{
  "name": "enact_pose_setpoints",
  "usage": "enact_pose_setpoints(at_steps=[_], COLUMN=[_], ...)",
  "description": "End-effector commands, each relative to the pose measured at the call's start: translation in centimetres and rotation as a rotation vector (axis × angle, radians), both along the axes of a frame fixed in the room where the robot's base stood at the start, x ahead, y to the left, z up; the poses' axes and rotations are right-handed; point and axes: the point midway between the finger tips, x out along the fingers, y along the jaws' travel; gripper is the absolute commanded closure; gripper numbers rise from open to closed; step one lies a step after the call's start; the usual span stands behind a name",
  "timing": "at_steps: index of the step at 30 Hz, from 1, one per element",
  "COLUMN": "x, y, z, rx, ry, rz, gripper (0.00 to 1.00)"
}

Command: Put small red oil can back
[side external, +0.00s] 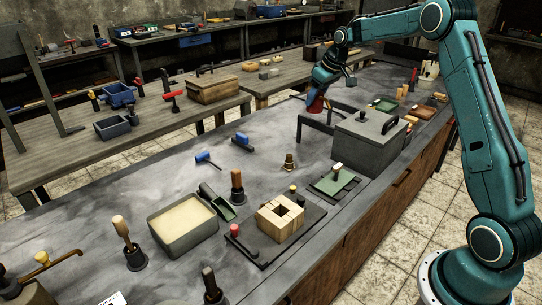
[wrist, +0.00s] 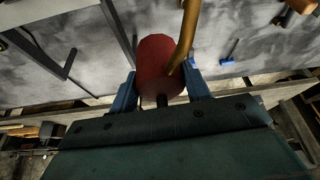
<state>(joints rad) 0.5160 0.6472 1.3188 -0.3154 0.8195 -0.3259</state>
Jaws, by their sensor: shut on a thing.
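The small red oil can (wrist: 154,62) is between the two blue fingers of my gripper (wrist: 160,92) in the wrist view. The fingers are shut on its body, and its curved brass spout runs up past the top edge of the view. In the side external view the red can (side external: 317,104) shows partly, at my gripper (side external: 314,98) at the far end of the grey bench. It is at a dark metal stand (side external: 322,122). I cannot tell whether the can touches the stand.
A grey lidded box (side external: 368,142) stands close in front of the stand. A green tray (side external: 384,104) and small items lie behind it. A sand-filled tub (side external: 182,224) and a wooden block mould (side external: 280,217) are nearer. Bare bench (side external: 250,120) lies left of the stand.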

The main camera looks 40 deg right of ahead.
Motion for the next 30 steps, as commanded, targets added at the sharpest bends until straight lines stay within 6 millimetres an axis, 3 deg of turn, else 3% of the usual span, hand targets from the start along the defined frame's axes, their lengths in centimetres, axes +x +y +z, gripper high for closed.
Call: enact_pose_setpoints(at_steps=[5,11,30], x=[0.0,0.0,0.0], y=[0.0,0.0,0.1], z=[-0.3,-2.5,-14.1], rx=[0.0,0.001,0.001], ry=[-0.001,0.002,0.002], rz=[0.0,-0.001,0.0], gripper=[0.86,0.86,0.86])
